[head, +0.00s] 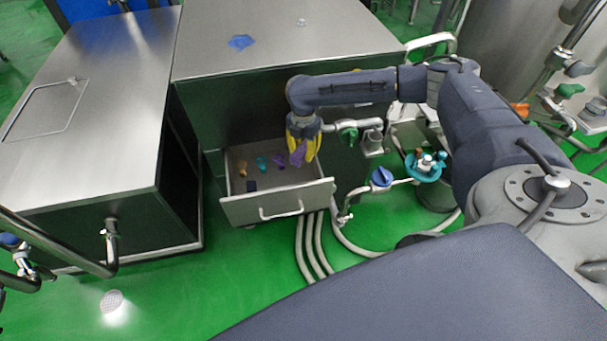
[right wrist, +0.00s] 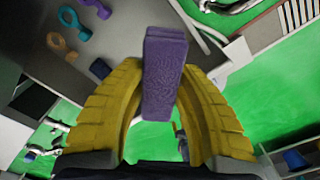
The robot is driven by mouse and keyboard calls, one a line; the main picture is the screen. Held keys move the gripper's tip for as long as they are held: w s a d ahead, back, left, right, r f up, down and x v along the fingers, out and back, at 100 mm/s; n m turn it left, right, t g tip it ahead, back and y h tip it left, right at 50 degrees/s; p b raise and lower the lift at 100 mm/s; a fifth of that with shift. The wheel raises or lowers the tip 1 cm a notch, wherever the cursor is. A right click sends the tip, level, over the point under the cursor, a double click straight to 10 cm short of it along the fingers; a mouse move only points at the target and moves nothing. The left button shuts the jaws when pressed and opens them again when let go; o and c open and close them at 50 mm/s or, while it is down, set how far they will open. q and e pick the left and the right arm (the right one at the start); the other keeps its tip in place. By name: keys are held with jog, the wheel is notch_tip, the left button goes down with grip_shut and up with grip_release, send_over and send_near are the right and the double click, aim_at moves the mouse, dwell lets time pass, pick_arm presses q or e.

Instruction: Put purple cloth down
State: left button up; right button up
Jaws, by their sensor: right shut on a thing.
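The purple cloth (right wrist: 164,75) is a small folded strip with a rough surface. It also shows in the head view (head: 298,153). My right gripper (head: 305,150) has yellow fingers, and in the right wrist view (right wrist: 165,100) they are shut on the cloth. The gripper points down above the right part of the open drawer (head: 238,212). Whether the cloth touches anything below cannot be told. My left gripper is not in view.
A blue cloth (head: 241,42) lies on the steel cabinet top (head: 280,25). Pipes and a blue-handled valve (head: 381,177) stand right of the drawer.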

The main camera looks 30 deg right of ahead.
notch_tip(320, 180, down, 20)
dwell(0.8)
jog(key=shift+f, duration=0.15)
jog(key=o, duration=1.1)
notch_tip(320, 180, up, 12)
jog(key=shift+r, duration=0.15)
jog(key=shift+a, duration=0.1)
